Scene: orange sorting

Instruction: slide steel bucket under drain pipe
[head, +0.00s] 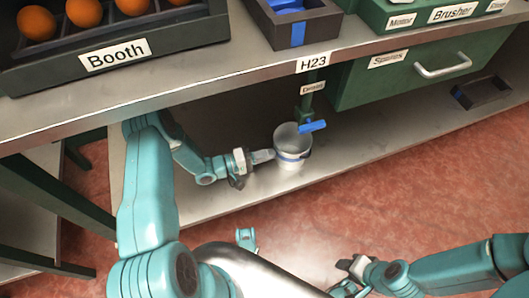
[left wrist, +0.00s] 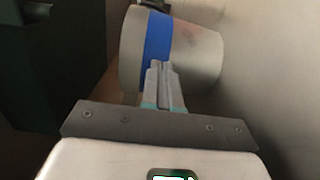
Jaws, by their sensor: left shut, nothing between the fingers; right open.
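The steel bucket (head: 293,146), pale with a blue band, stands on the lower shelf right beneath the green drain pipe (head: 305,104) with its blue valve handle. My left gripper (head: 268,155) is shut and empty, with its fingertips at the bucket's left side. In the left wrist view, the shut fingertips (left wrist: 158,68) reach the blue band of the bucket (left wrist: 185,50); whether they touch it I cannot tell. My right gripper (head: 345,275) is open and empty, low over the red floor, away from the bucket.
The upper bench (head: 210,80) overhangs the lower shelf (head: 355,148). A green drawer labelled Spares (head: 400,75) hangs to the right of the pipe. A small dark tray (head: 482,93) lies at the shelf's far right. The shelf right of the bucket is clear.

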